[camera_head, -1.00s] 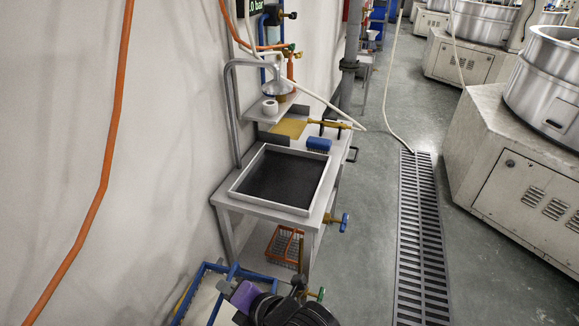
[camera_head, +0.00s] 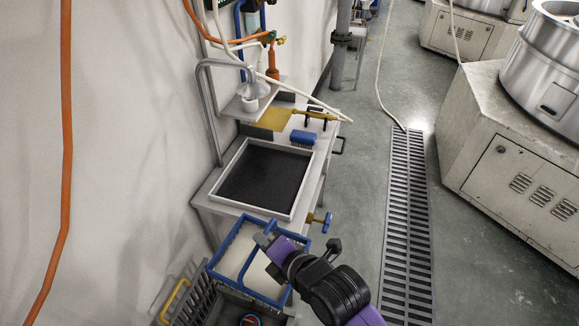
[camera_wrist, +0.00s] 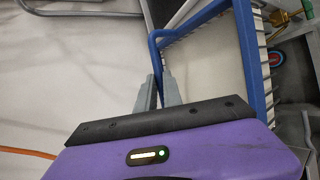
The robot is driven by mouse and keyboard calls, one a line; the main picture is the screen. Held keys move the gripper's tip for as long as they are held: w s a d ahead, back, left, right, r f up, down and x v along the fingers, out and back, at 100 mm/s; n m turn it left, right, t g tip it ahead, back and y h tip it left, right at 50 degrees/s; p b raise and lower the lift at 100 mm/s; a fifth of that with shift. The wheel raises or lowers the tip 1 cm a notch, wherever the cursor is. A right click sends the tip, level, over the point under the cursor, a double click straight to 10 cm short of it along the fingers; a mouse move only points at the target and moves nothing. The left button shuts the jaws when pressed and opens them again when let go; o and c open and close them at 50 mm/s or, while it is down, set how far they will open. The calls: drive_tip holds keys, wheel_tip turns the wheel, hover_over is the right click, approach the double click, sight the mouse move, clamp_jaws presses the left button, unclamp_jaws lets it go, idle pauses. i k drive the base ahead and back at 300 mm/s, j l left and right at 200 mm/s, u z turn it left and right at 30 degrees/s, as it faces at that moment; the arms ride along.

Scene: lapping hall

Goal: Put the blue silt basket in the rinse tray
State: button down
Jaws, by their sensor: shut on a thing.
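The blue silt basket (camera_head: 224,272) has a blue rim, a blue handle bar and a pale inside. In the head view it hangs in front of the near end of the wash stand. My gripper (camera_head: 268,242) is shut on its handle. The wrist view shows the grey fingers (camera_wrist: 161,92) closed around the blue handle, with the basket's blue rim (camera_wrist: 248,60) to the right. The rinse tray (camera_head: 226,163), a square pan with a light rim and dark floor, sits on the stand just beyond the basket.
A blue brush (camera_head: 303,138) and a brass-coloured plate (camera_head: 274,119) lie behind the tray. A tap pipe (camera_head: 205,105) arches on its left. A blue-handled valve (camera_head: 320,221) sticks out at the stand's right. A grey crate (camera_head: 190,300) is below left. A floor grate (camera_head: 408,210) runs right.

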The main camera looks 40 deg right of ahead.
sight(265, 176)
drive_tip(key=l+z, duration=0.1)
drive_tip(key=z, duration=0.35)
drive_tip(key=l+z, duration=0.1)
drive_tip(key=z, duration=0.85)
drive_tip(key=i+l+z, duration=0.1)
drive_tip(key=z, duration=0.35)
drive_tip(key=i+l+z, duration=0.1)
drive_tip(key=z, duration=0.4)
drive_tip(key=i+u, duration=0.25)
drive_tip(key=i, duration=0.35)
drive_tip(key=i+u, duration=0.3)
drive_tip(key=i+l+u, duration=0.15)
drive_tip(key=u, duration=0.2)
drive_tip(key=i+l+u, duration=0.15)
drive_tip(key=u, duration=0.75)
